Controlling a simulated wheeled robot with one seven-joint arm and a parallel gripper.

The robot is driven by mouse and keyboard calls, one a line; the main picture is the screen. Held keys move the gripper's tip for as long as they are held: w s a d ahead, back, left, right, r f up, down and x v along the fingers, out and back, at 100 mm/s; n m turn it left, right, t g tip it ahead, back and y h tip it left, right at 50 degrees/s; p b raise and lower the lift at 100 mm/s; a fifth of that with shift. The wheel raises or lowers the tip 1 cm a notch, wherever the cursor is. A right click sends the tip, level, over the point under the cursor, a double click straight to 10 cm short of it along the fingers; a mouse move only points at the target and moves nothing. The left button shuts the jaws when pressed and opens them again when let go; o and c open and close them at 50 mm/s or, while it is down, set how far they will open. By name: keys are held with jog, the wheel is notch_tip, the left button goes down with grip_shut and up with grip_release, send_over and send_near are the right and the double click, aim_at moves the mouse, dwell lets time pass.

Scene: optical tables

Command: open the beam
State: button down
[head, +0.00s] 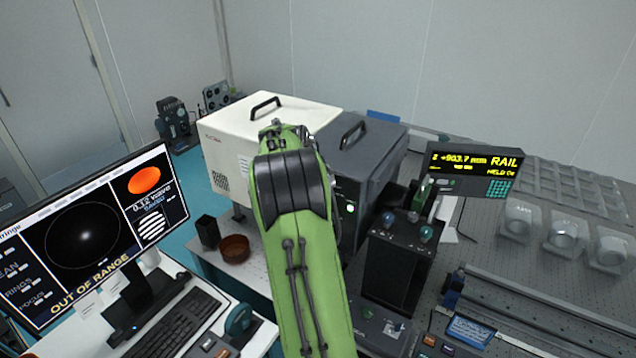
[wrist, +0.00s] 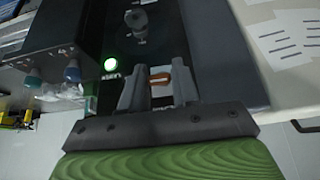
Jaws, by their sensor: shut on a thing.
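The dark grey laser box (head: 372,150) stands beside a white box (head: 236,135) in the head view. A green light (head: 350,208) glows on its front. In the wrist view the same green light (wrist: 110,64) is left of my gripper (wrist: 157,80). The two grey fingers point at the dark front face. They are shut on a small orange-brown part (wrist: 160,77), which shows between them. Its full shape is hidden by the fingers. A round grey knob (wrist: 138,22) is on the face beyond. My green arm hides the gripper in the head view.
A monitor (head: 85,235) at left reads "OUT OF RANGE". A black box with knobs (head: 395,265) stands close to the right of my arm. A brown bowl (head: 234,248) sits left of it. A yellow-lettered rail display (head: 475,172) and a rail (head: 540,305) are at right.

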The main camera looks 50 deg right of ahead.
jog(key=shift+r, duration=0.1)
jog(key=c, duration=0.9)
grip_release()
jog(key=p+v, duration=0.1)
jog(key=v, duration=1.4)
jog(key=shift+a+r, duration=0.15)
jog(key=shift+r, duration=0.15)
